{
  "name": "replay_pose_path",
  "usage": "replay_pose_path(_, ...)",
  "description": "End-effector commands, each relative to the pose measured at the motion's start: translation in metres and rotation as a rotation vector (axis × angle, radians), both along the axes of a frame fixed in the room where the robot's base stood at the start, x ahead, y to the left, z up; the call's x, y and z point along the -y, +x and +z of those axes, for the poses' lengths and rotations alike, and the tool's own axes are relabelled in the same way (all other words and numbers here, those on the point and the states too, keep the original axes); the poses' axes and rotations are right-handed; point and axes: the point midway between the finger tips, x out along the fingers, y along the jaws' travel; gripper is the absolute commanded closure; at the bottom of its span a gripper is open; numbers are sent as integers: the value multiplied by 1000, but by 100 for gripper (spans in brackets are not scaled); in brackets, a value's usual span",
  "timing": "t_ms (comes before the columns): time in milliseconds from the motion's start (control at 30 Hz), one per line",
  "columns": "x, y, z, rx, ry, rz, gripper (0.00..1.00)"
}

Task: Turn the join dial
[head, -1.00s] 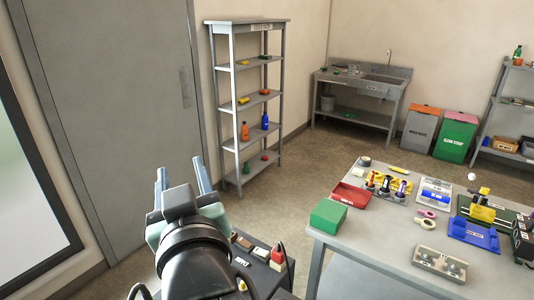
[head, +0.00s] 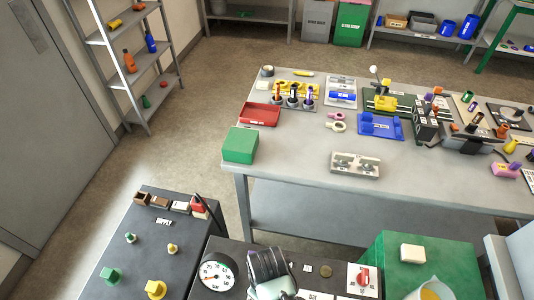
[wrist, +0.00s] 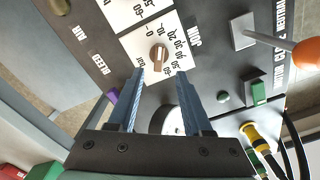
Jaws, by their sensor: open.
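In the wrist view, the join dial (wrist: 158,55) is a small brown knob on a white plate with a number scale, on a dark panel with the word JOIN beside it. My gripper (wrist: 160,76) is open, its two blue-grey fingers pointing at the panel, with their tips to either side of and just short of the knob. No contact with the knob shows. In the head view, my gripper (head: 268,268) is over the dark cart top at the bottom; I cannot make out the join dial there.
A second white scale plate (wrist: 122,12) is beside the dial. In the head view, a round gauge (head: 217,272) and a red knob (head: 363,276) flank my arm.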

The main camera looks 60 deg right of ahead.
Motion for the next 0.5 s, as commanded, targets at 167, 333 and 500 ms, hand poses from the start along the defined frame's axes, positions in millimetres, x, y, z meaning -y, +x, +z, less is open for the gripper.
replay_pose_path(167,0,0,-34,-1,0,-1,50)
replay_pose_path(333,1,1,-59,1,-1,0,50)
replay_pose_path(500,1,1,-73,2,-2,0,50)
